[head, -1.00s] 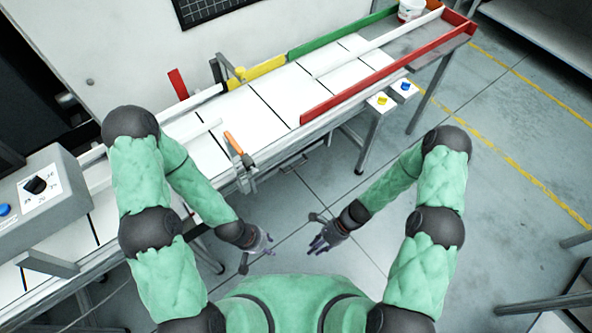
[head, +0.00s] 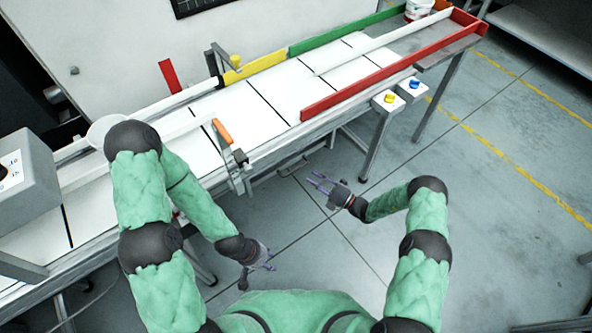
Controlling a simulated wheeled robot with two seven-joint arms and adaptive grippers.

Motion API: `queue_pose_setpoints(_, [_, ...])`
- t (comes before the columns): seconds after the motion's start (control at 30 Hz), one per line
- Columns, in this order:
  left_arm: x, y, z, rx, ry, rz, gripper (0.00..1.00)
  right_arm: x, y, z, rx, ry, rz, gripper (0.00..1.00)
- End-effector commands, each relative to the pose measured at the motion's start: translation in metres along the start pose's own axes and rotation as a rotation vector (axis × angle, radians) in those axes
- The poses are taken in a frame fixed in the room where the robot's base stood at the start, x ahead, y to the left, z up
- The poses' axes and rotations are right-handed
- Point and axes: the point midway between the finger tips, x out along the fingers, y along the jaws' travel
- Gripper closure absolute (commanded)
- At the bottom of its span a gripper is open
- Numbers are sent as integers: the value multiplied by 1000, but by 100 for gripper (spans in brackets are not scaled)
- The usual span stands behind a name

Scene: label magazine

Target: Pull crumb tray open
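What looks like the crumb tray's handle (head: 292,168) is a thin grey bar low under the front edge of the conveyor bench, left of my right gripper. The tray's body is hidden beneath the bench. My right gripper (head: 315,182) is open and empty, its fingers pointing left toward that bar, with a gap between them. My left gripper (head: 270,262) hangs lower, in front of the bench and apart from it. Its fingers are small and partly overlapping, so its opening is unclear.
The white-topped conveyor bench (head: 268,108) runs across the view, with an orange-handled lever (head: 222,131) at its front edge. Button posts with a yellow button (head: 389,98) and a blue button (head: 414,84) stand right of my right gripper. The floor in front is clear.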

Motion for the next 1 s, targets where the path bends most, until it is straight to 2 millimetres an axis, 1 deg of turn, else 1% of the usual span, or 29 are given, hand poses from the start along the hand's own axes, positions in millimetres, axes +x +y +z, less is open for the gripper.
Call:
queue_pose_setpoints(0.03, [4, -1, 0, 0, 0, 0, 60, 10, -2, -2, -1, 5, 1, 70])
queue_pose_setpoints(0.2, [12, -4, 0, 0, 0, 0, 60, 41, -3, -2, 0, 6, -1, 70])
queue_pose_setpoints(0.4, [19, -7, -1, 0, 0, 0, 60, 69, -2, -2, -1, 5, -1, 70])
queue_pose_setpoints(0.6, [22, -8, -1, 0, 0, 0, 60, 83, -2, -2, -1, 3, -2, 70])
queue_pose_setpoints(0.9, [22, -8, -1, 0, 0, 0, 60, 85, -1, -2, -1, 2, -3, 70])
queue_pose_setpoints(0.93, [22, -8, -1, 0, 0, 0, 60, 85, -1, -2, -1, 2, -3, 76])
queue_pose_setpoints(0.97, [22, -8, -1, 0, 0, 0, 60, 85, -1, -2, -1, 2, -3, 84])
queue_pose_setpoints(1.0, [22, -8, -1, 0, 0, 0, 60, 84, -1, -2, -1, 3, -3, 96])
